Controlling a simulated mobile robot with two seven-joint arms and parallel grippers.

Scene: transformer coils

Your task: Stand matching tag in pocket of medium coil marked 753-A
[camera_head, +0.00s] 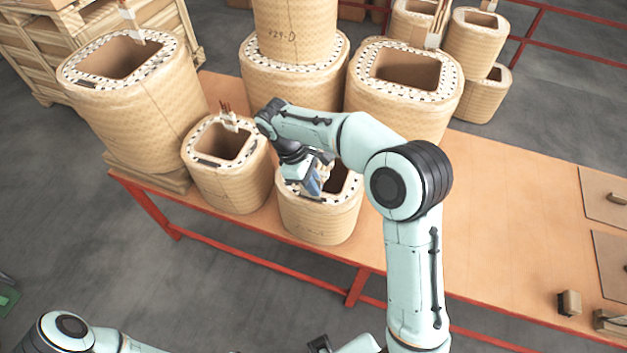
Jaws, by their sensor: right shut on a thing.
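My right gripper (316,183) reaches down over the small coil at the front right (318,222), at the left part of its opening. It is shut on a tag, which is mostly hidden by the gripper. This tan coil has faint writing on its side, too small to read surely. Another small coil (231,187) stands to its left, with brown-tipped leads at its rim. A larger coil at the back is marked 429-D (290,35). The pocket and how the tag sits to it cannot be made out.
Large coils stand close by at the left (145,110) and behind at the right (408,100). The orange table (510,220) is clear at the middle right. A small brown block (569,303) and flat boards (610,262) lie at its right end.

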